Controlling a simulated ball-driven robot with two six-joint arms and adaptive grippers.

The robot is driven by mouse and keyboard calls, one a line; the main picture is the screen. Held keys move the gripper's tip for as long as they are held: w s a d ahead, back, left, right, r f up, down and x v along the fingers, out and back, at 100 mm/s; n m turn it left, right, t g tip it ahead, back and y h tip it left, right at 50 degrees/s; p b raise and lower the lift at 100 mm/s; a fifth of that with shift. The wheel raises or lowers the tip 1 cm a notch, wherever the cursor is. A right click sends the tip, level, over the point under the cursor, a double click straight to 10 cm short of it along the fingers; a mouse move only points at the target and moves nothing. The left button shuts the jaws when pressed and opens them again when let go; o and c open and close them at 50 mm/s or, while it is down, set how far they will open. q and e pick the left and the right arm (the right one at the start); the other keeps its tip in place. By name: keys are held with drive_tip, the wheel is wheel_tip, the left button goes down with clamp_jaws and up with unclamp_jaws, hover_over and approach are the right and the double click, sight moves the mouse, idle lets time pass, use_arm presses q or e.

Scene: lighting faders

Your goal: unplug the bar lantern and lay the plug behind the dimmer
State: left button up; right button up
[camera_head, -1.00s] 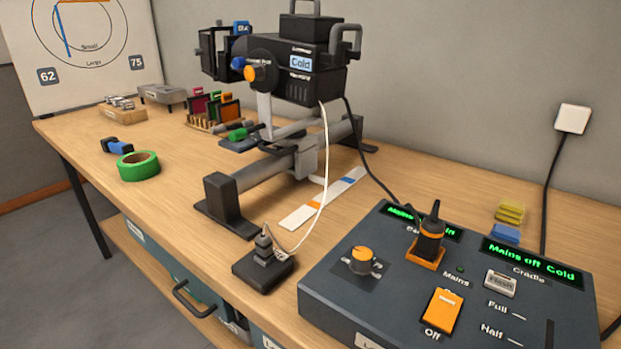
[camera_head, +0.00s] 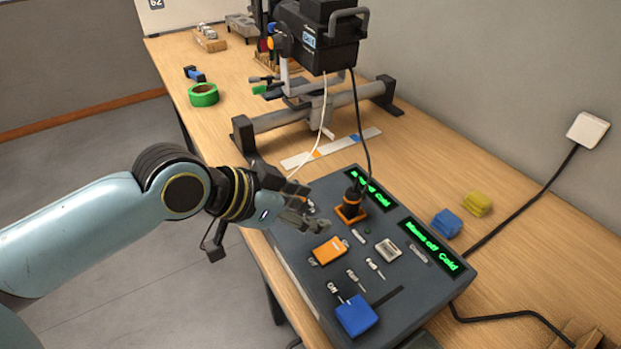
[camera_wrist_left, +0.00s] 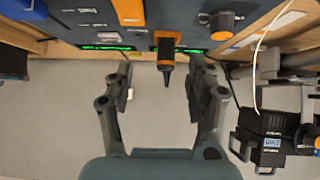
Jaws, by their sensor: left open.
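The bar lantern (camera_head: 320,35) is a black lamp on a grey rail stand at the back. Its black cord runs down to a black plug (camera_head: 353,197), which stands upright in an orange socket (camera_head: 351,215) on the dimmer (camera_head: 300,265). The plug also shows in the left wrist view (camera_wrist_left: 166,62). My left gripper (camera_head: 312,215) is open and empty over the dimmer's left part, to the left of the plug. In the left wrist view my open fingers (camera_wrist_left: 160,85) appear on either side of the plug, apart from it. My right gripper is out of view.
Blue (camera_head: 446,223) and yellow (camera_head: 478,204) blocks lie behind the dimmer, near a black cable from the wall box (camera_head: 587,130). Bare wood lies around them. A white-orange-blue strip (camera_head: 335,149) and green tape (camera_head: 203,95) lie farther back.

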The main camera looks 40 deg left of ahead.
sight(345, 198)
use_arm(q)
drive_tip(key=shift+w+a+r+t, duration=0.2)
drive_tip(key=shift+w+r+t, duration=0.2)
drive_tip(key=shift+w, duration=0.35)
drive_tip(key=shift+w+d+t+b, duration=0.1)
drive_tip(key=shift+w+t+b, duration=0.25)
drive_tip(key=shift+w, duration=0.3)
drive_tip(key=b+x, duration=0.4)
drive_tip(key=x, duration=0.3)
drive_tip(key=shift+s+b, duration=0.1)
drive_tip(key=shift+b, duration=0.25)
drive_tip(key=shift+w+d+f, duration=0.25)
drive_tip(key=shift+w+f, duration=0.1)
drive_tip(key=shift+w, duration=0.2)
drive_tip(key=shift+c, duration=0.8)
clamp_jaws()
